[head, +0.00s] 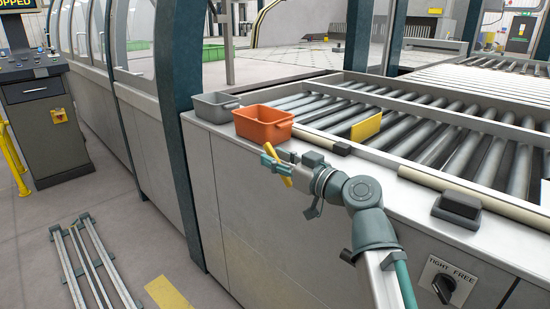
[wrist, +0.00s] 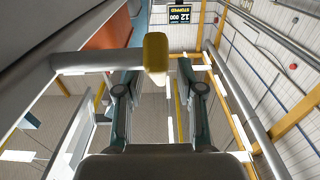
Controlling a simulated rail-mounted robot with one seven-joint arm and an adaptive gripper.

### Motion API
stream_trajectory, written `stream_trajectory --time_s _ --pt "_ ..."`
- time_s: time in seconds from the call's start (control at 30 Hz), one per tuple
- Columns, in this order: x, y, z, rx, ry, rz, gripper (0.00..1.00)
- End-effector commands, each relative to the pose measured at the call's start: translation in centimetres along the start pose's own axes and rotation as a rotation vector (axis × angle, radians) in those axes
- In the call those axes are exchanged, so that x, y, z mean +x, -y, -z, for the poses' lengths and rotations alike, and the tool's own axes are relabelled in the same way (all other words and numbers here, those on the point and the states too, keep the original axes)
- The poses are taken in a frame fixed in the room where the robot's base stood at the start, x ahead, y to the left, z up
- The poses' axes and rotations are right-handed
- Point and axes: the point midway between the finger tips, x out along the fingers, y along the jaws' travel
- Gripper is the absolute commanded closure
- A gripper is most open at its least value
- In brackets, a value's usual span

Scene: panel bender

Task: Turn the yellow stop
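A yellow bar-like piece (head: 286,179) shows at my gripper (head: 276,160), beside the cabinet front below the orange bin. In the wrist view, a yellow block (wrist: 155,57) sits at the end of a grey bar (wrist: 95,62) that comes in from the left. The block lies between the fingertips of my gripper (wrist: 158,72), with gaps visible on both sides. The fingers are apart, and I see no grip on it. An upright yellow plate (head: 366,127) also stands among the rollers. I cannot tell for certain which yellow part is the stop.
An orange bin (head: 263,125) and a grey bin (head: 215,106) stand on the cabinet ledge. The roller table (head: 455,148) lies behind. A black-capped box (head: 458,208) and a TIGHT/FREE knob (head: 444,287) are at right. Floor rails (head: 92,265) lie at left.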

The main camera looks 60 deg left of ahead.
Motion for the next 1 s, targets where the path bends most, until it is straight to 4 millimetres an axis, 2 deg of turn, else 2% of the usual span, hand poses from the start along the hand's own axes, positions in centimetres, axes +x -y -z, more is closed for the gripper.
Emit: stream_trajectory --time_s 0.4,0.6,0.77,1.0 --pt "-7.6 0.1 -0.1 0.0 -0.001 -0.002 0.62" --pt "-10.3 0.0 0.0 -0.001 -0.001 -0.003 0.62" --pt "-11.2 0.1 0.0 0.0 -0.001 0.0 0.62" --pt "-11.2 0.0 0.0 0.0 -0.001 0.0 0.62"
